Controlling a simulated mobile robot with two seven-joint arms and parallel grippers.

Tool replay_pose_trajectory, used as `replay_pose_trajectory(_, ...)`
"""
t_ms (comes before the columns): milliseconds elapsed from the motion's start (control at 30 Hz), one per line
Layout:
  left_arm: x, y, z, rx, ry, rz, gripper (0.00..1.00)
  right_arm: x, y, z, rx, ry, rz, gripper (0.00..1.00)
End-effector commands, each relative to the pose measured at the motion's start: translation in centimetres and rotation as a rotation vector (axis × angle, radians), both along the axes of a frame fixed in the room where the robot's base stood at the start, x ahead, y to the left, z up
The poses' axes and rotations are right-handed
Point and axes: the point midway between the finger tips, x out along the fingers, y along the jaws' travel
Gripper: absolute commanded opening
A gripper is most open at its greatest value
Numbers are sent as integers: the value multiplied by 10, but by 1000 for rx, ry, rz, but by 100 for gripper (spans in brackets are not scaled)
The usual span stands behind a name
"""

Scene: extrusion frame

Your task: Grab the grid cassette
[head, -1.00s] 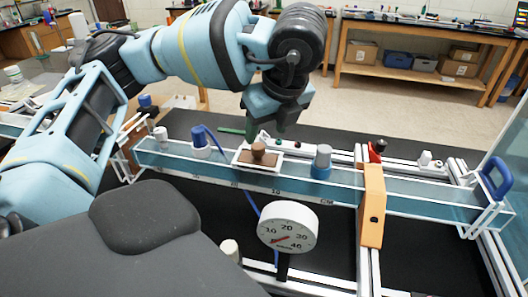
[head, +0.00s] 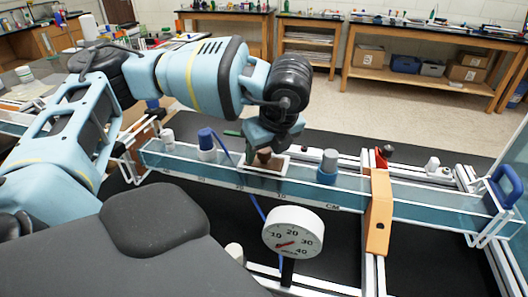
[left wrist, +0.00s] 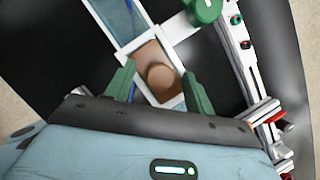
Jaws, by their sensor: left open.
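The grid cassette appears to be the white-framed piece (head: 277,170) with a brown round knob (head: 265,156), set in the long blue clear-walled trough. In the left wrist view the brown knob (left wrist: 162,78) stands on a brown panel inside the white frame (left wrist: 148,92). My left gripper (head: 262,152) is low over the knob and partly hides it. In the left wrist view its green fingers (left wrist: 158,90) are apart, one on each side of the knob, with visible gaps. My right gripper is not in view.
The trough (head: 350,192) runs across the black table. A blue-capped post (head: 206,146) stands left of the knob and a blue-grey cylinder (head: 328,167) right of it. An orange bracket (head: 378,215) crosses the trough. A round dial gauge (head: 293,233) stands in front.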

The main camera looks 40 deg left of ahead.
Motion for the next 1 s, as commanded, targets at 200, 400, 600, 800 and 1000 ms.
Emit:
replay_pose_trajectory(200, 0, 0, 0, 0, -1, 0, 47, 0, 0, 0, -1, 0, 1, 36)
replay_pose_trajectory(400, 0, 0, 0, 0, -1, 0, 21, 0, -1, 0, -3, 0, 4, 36)
replay_pose_trajectory(600, 0, 0, 1, 0, -1, 0, 0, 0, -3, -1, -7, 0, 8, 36)
replay_pose_trajectory(800, 0, 0, 1, -1, -2, -1, 0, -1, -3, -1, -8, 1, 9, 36)
replay_pose_trajectory(1000, 1, -1, 10, -1, -4, 0, 0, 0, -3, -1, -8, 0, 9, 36)
